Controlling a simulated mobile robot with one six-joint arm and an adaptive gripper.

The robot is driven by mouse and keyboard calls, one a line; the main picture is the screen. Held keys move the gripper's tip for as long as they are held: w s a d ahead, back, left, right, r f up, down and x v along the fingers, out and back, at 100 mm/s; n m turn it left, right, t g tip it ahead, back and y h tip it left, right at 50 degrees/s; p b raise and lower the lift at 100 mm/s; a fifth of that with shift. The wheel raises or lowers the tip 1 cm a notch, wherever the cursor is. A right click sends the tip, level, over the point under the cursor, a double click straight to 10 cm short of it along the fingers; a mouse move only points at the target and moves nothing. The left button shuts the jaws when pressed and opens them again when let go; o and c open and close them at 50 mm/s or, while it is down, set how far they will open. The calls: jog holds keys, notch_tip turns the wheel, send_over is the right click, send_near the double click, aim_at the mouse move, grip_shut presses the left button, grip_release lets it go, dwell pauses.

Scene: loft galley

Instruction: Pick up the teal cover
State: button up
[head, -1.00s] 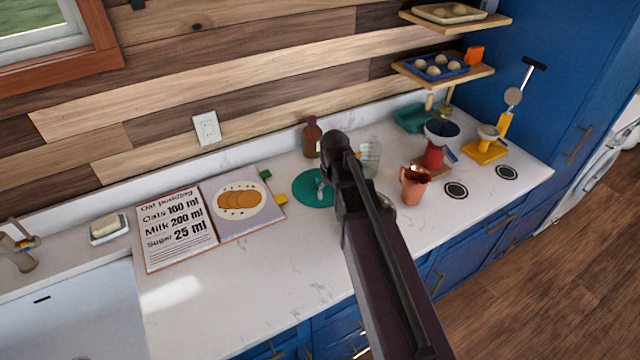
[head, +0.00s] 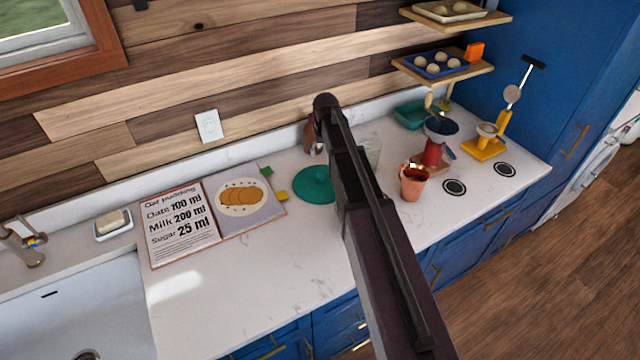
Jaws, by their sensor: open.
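The teal cover (head: 313,186) is a round disc lying on the white counter, right of the open recipe book. Its right edge is hidden behind my arm. My gripper (head: 319,142) is at the far end of my arm, above and behind the cover near the wall side. It is mostly hidden by the arm and shows only as a small grey part. It is open and apart from the cover, and I see nothing held in it.
A brown bottle (head: 308,137) stands by the wall, partly hidden behind my gripper. A clear glass (head: 373,153) and a copper jug (head: 413,182) stand to the right. The recipe book (head: 180,225) lies left. The front counter is clear.

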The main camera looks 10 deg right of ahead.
aim_at(320, 174)
jog(key=shift+w+a+f+b, duration=0.1)
jog(key=shift+w+f+b, duration=0.05)
jog(key=shift+f+b, duration=1.25)
jog(key=shift+w+d+f+b, duration=0.1)
jog(key=shift+w+f+b, duration=0.05)
jog(key=shift+f+b, duration=1.25)
jog(key=shift+w+a+f+b, duration=0.1)
jog(key=shift+w+f+b, duration=0.05)
jog(key=shift+f+b, duration=1.25)
jog(key=shift+f, duration=0.1)
jog(key=f+b, duration=0.3)
jog(key=shift+a+f, duration=0.2)
jog(key=shift+f, duration=0.05)
jog(key=shift+w+f+b, duration=0.15)
jog(key=shift+f+b, duration=0.65)
jog(key=shift+b, duration=0.25)
grip_shut()
